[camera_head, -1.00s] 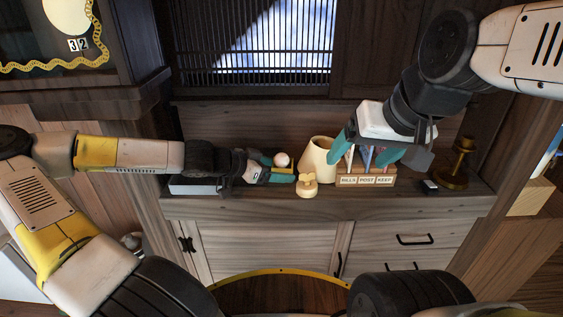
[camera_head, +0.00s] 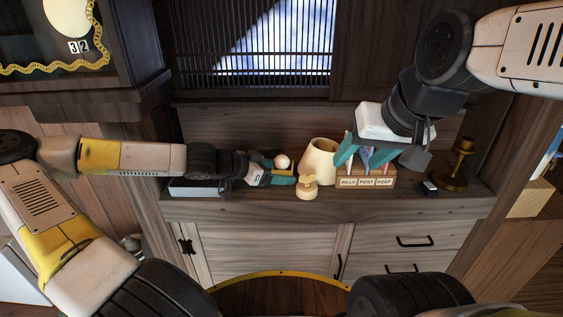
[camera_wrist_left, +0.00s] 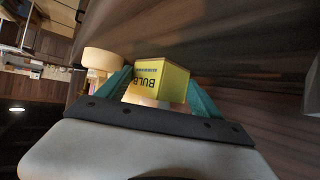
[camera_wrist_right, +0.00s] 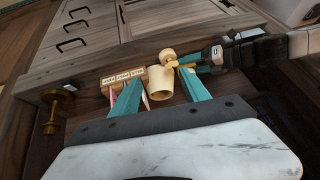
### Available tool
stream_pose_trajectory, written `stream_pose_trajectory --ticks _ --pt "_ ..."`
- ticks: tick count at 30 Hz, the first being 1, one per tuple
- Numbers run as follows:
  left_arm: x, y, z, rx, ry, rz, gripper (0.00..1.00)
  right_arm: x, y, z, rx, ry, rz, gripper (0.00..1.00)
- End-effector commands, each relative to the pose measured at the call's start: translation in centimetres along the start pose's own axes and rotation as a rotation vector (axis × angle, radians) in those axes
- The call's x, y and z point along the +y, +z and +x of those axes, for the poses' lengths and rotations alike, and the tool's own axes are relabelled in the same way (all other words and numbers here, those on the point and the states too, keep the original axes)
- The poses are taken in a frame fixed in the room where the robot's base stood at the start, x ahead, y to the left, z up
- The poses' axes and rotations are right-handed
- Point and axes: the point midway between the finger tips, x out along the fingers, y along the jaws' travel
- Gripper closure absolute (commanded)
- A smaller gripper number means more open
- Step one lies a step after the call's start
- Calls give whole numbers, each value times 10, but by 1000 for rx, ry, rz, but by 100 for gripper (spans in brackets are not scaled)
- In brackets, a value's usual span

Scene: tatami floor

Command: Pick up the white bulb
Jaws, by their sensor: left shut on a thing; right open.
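The white bulb (camera_head: 282,162) shows as a round pale ball at the top of a small yellow box (camera_head: 285,172). In the left wrist view the box (camera_wrist_left: 160,80) reads BULB upside down, and the pale bulb (camera_wrist_left: 150,102) is partly hidden by my gripper. My left gripper (camera_head: 279,173) is shut on the yellow box, with teal fingers on both sides. It is low over the cabinet top. My right gripper (camera_head: 363,160) is open and empty, in front of the letter holder; it also shows in the right wrist view (camera_wrist_right: 160,88).
A cream lampshade-like cup (camera_head: 319,160) and a small cream knobbed object (camera_head: 307,187) stand just right of the box.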

Motion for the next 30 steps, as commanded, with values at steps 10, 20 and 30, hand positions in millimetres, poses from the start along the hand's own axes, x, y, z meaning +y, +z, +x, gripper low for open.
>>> stream_pose_trajectory --ticks 10,20,30 --pt "0 0 0 0 0 0 47 -19 -47 46 -90 143 69 55" --pt "0 0 0 0 0 0 47 -87 -101 112 -23 271 128 55" --pt "0 0 0 0 0 0 47 -126 -117 149 41 287 159 55"
